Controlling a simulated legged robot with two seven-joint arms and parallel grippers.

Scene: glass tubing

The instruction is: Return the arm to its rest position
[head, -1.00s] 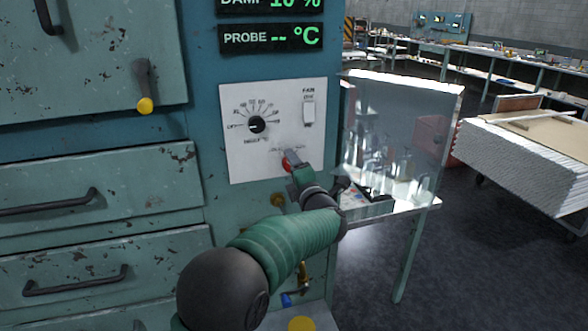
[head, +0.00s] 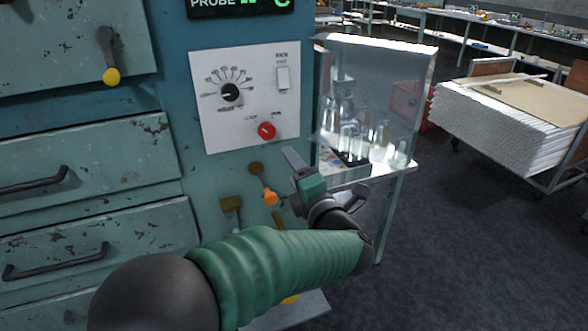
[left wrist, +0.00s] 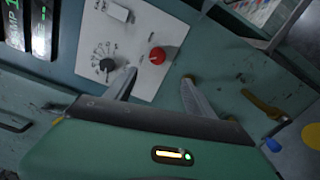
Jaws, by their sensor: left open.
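My left gripper (head: 300,168) is in front of the teal cabinet, below and right of the red knob (head: 267,131). In the left wrist view its two fingers (left wrist: 158,92) stand apart with nothing held between them. The red knob (left wrist: 158,55) shows beyond the fingertips there, apart from them. It sits on a white control panel (head: 215,130) with a black dial (head: 231,92) and a white fan switch (head: 283,78). My left arm comes in from the bottom left. My right gripper is not in view.
An orange-tipped lever (head: 270,197) is just left of the gripper. A side shelf (head: 390,172) holds glassware near a reflective panel. Cabinet drawers (head: 90,165) with handles are at left. A cart with stacked white sheets (head: 510,130) stands right. Dark floor (head: 470,240) is clear.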

